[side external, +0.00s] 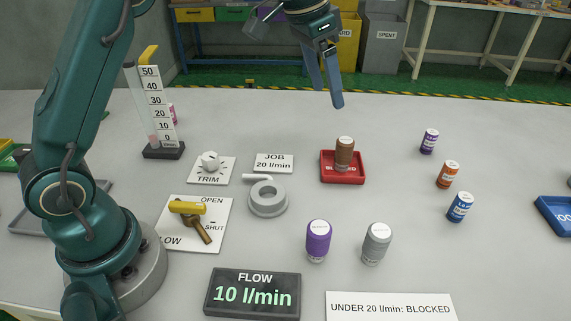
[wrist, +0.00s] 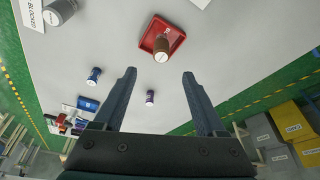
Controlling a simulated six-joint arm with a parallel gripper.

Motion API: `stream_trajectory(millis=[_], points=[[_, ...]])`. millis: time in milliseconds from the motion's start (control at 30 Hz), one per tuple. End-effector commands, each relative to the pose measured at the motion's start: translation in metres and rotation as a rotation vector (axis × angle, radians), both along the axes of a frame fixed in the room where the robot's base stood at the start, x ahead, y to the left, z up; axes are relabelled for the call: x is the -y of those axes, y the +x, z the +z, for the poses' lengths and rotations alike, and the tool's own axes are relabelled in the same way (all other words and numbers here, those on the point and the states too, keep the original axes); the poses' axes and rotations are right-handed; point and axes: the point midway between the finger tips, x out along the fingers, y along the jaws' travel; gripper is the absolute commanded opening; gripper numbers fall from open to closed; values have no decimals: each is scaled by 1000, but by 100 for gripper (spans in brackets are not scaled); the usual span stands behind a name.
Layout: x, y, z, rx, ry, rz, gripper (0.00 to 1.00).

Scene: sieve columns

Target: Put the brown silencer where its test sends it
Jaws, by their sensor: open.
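The brown silencer (side external: 345,151) stands upright in the red tray (side external: 328,178), whose label is partly hidden behind it. Both also show in the wrist view, the silencer (wrist: 164,45) inside the tray (wrist: 150,30). My gripper (side external: 325,98) is open and empty, above and behind the red tray; in the wrist view its fingers (wrist: 160,76) are spread apart with nothing between them. The flow display (side external: 253,293) reads 10 l/min. A sign (side external: 390,308) says under 20 l/min: blocked. The job card (side external: 274,163) says 20 l/min. The grey ring-shaped test seat (side external: 268,198) is empty.
A purple silencer (side external: 318,240) and a grey one (side external: 377,243) stand in front. Purple, orange (side external: 448,175) and blue ones stand at the right, near a blue tray (side external: 556,215) cut by the edge. The flow valve (side external: 188,208), trim knob (side external: 210,161) and gauge column (side external: 150,110) are left.

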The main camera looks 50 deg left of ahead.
Motion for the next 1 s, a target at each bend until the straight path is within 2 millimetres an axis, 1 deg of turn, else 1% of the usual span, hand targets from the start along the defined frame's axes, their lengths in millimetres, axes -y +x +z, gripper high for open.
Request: stream_trajectory(millis=[33, 100, 167, 300, 467, 500, 600, 700, 800, 900, 1000], points=[[0, -15, 11, 15, 0, 20, 73], [-1, -34, 20, 28, -2, 53, 73], [-2, -51, 26, 40, -2, 80, 73], [-4, -94, 32, 69, -6, 141, 73], [-6, -145, 25, 104, -14, 206, 73], [-7, -158, 20, 112, -16, 222, 73], [-8, -187, 7, 133, -22, 259, 73], [-10, -209, -8, 149, -28, 289, 73], [-10, -225, -20, 160, -34, 311, 73], [-11, -233, -28, 167, -37, 322, 73], [-11, -236, -32, 168, -38, 327, 73]])
